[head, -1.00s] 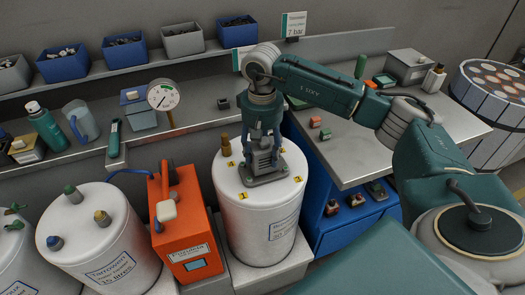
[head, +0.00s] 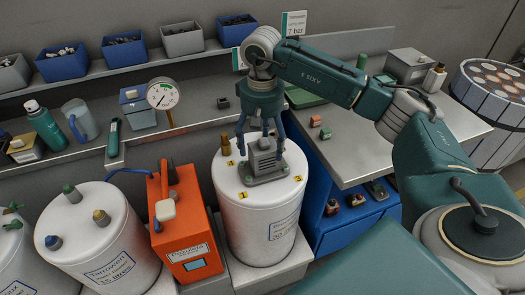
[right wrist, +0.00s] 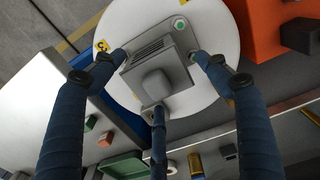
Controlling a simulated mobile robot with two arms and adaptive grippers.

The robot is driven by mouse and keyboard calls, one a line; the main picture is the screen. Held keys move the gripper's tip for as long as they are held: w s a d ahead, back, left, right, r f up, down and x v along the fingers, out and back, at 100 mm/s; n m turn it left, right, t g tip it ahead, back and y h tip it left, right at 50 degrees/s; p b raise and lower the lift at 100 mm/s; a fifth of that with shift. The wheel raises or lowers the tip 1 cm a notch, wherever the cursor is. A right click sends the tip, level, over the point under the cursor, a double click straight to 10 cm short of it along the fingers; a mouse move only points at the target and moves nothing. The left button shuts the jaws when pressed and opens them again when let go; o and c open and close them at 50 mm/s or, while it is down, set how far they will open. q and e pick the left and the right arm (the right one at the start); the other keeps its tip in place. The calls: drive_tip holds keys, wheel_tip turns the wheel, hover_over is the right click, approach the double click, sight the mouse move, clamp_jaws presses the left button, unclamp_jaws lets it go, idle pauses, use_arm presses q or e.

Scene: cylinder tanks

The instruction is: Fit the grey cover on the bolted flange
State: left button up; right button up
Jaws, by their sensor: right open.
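The grey cover (head: 265,160) is a ribbed block on a flat base plate. It sits upright on top of the white tank (head: 250,225), among small yellow labels. The bolted flange is not distinguishable; the cover hides what lies under it. My right gripper (head: 262,142) is open just above the cover, its blue fingers spread around the upper block. In the right wrist view the fingers of the right gripper (right wrist: 158,78) stand around the grey cover (right wrist: 155,85), apart from its central block. A green spot shows at a plate corner. My left gripper is not in view.
A brass fitting (head: 225,145) stands on the tank beside the cover. An orange unit (head: 187,225) and another white tank (head: 100,240) stand to the left. A gauge (head: 163,95) rises behind. The steel bench (head: 365,150) to the right has some bare room.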

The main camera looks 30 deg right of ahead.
wheel_tip(320, 180, up, 8)
drive_tip(key=shift+r, duration=0.2)
drive_tip(key=shift+s+f, duration=0.1)
idle(0.9)
